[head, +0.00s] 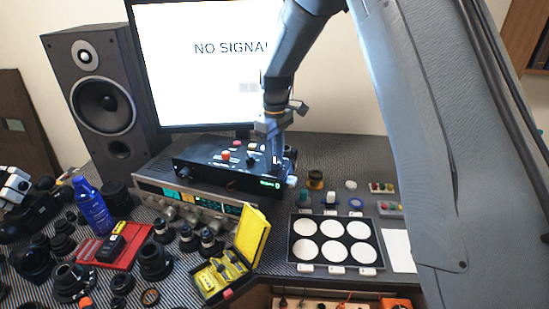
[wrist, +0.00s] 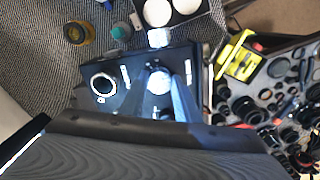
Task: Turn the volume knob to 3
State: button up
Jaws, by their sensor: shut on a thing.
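A black control box (head: 205,166) sits on top of a silver receiver in the head view. Its top carries a red button (head: 225,155) and small knobs, and a green display glows on its front. My gripper (head: 277,160) points down at the box's right end. In the wrist view my gripper (wrist: 162,90) is shut on a pale round knob (wrist: 158,79) on the box top (wrist: 128,98). A round ringed part (wrist: 103,84) lies left of it, apart from the fingers. The scale and the number set cannot be read, and the fingers partly hide the knob.
A monitor (head: 190,90) stands behind the box, a speaker (head: 100,98) at left. A yellow case (head: 250,238) stands open in front. A tray of white discs (head: 334,240) lies at right.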

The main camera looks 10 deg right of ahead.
jog(key=m, duration=0.5)
jog(key=shift+m, duration=0.3)
jog(key=m, duration=0.5)
jog(key=shift+a, duration=0.1)
jog(key=shift+m, duration=0.4)
jog(key=o, duration=1)
jog(key=shift+o, duration=0.2)
jog(key=shift+r, duration=0.1)
notch_tip(320, 180, up, 8)
jog(key=b, duration=0.2)
jog(key=shift+b, duration=0.3)
